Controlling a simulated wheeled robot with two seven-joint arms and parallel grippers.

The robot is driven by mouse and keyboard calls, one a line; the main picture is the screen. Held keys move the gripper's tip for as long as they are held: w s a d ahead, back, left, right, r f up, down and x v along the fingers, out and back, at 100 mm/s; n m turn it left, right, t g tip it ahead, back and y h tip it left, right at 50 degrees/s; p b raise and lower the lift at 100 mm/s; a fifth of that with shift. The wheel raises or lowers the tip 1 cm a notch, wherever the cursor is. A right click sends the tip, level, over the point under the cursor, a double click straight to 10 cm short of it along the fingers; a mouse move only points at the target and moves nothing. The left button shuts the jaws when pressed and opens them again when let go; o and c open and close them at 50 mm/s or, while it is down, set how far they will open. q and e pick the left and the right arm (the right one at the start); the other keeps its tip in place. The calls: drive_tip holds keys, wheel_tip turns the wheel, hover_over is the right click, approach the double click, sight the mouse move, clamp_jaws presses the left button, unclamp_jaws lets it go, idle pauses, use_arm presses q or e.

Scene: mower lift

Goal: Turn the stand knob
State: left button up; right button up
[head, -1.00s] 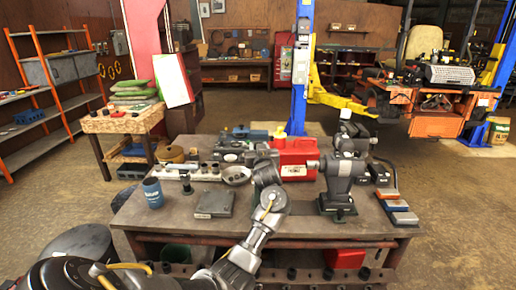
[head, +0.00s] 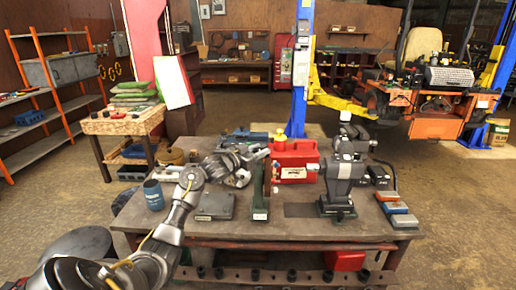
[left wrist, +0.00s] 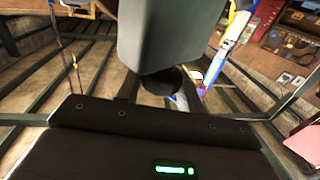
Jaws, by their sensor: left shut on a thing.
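A dark green upright stand (head: 260,190) with a pale label on its foot stands at the front middle of the bench. My left gripper (head: 255,156) reaches in from the left to the top of this stand and is shut there. The knob itself is largely hidden by the gripper in the head view. In the left wrist view a dark round piece (left wrist: 160,82) shows small and partly covered below a large grey block; I cannot tell its full shape. My right gripper is not in view.
A grey machine (head: 343,175) stands on the bench right of the stand. A red case (head: 296,155) is behind. A blue cup (head: 153,195) and a flat grey plate (head: 215,206) are to the left. Coloured blocks (head: 398,212) lie at the right edge.

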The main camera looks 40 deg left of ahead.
use_arm(q)
drive_tip(key=m+h, duration=0.1)
drive_tip(key=m+h+b, duration=0.1)
drive_tip(key=h, duration=0.1)
drive_tip(key=shift+a+f+g+h, duration=0.15)
drive_tip(key=shift+g+h, duration=0.15)
drive_tip(key=shift+g, duration=0.1)
drive_tip(key=shift+m+g+h+b, duration=0.6)
drive_tip(key=shift+m+h+b, duration=0.35)
drive_tip(key=shift+m+h, duration=0.4)
drive_tip(key=shift+h, duration=0.25)
drive_tip(key=o, duration=1)
drive_tip(key=shift+d, duration=0.2)
drive_tip(key=shift+c, duration=0.2)
drive_tip(key=shift+a, duration=0.1)
